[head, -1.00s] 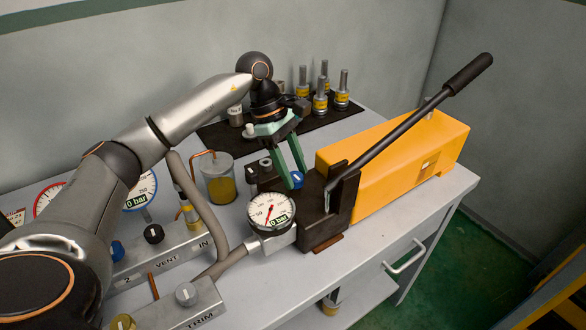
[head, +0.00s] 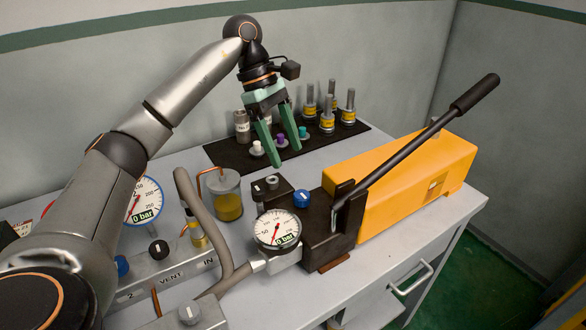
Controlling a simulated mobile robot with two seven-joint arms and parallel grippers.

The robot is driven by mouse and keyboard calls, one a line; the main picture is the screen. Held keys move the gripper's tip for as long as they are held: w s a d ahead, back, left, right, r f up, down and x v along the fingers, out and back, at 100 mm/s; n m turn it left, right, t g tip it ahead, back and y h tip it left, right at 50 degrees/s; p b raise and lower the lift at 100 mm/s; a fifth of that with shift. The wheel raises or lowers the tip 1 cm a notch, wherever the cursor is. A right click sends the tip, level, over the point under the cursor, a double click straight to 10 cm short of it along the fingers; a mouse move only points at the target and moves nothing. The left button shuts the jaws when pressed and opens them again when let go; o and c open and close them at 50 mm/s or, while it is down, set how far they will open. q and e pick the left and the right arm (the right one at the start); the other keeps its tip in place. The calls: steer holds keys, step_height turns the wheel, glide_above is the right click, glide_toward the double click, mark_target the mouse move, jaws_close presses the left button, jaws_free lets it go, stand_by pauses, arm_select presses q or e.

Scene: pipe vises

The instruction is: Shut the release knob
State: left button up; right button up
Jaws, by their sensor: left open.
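The hand pump has a dark front block (head: 330,232) and a yellow body (head: 410,180). My left gripper (head: 288,157) has green fingers, spread apart and empty. It hangs pointing down, above and behind the blue knob in the picture, and does not touch it. My right gripper is not in view.
A black lever (head: 415,140) slants up from the pump. A pressure gauge (head: 277,230) reading 0 bar stands in front. A jar (head: 227,196) is at the left. Fittings stand on a black mat (head: 222,153) behind. A valve manifold (head: 160,270) lies front left.

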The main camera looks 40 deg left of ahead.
arm_select(q)
steer(key=v, duration=0.2)
steer(key=shift+r, duration=0.3)
stand_by(0.4)
